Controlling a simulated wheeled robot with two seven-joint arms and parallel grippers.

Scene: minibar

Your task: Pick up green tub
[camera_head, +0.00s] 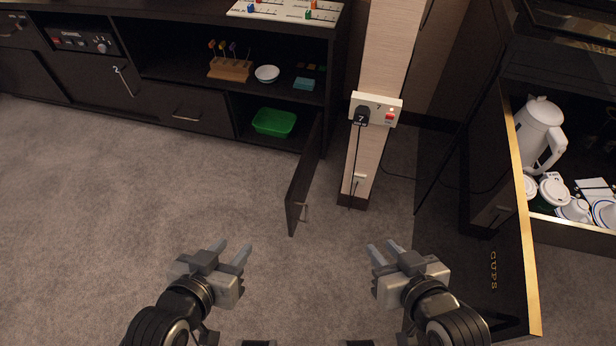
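The green tub (274,122) sits in the lower open compartment of the dark cabinet, behind an open cabinet door (303,183). It looks like a shallow rectangular tub. My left gripper (231,253) is open and empty above the carpet, well in front of the cabinet and apart from the tub. My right gripper (384,252) is open and empty above the carpet, to the right of the open door and apart from it.
A wooden rack (230,69), a white bowl (267,74) and a teal block (304,83) stand on the shelf above. A wall post carries a socket (376,108) with a black plug. The carpet at left is clear.

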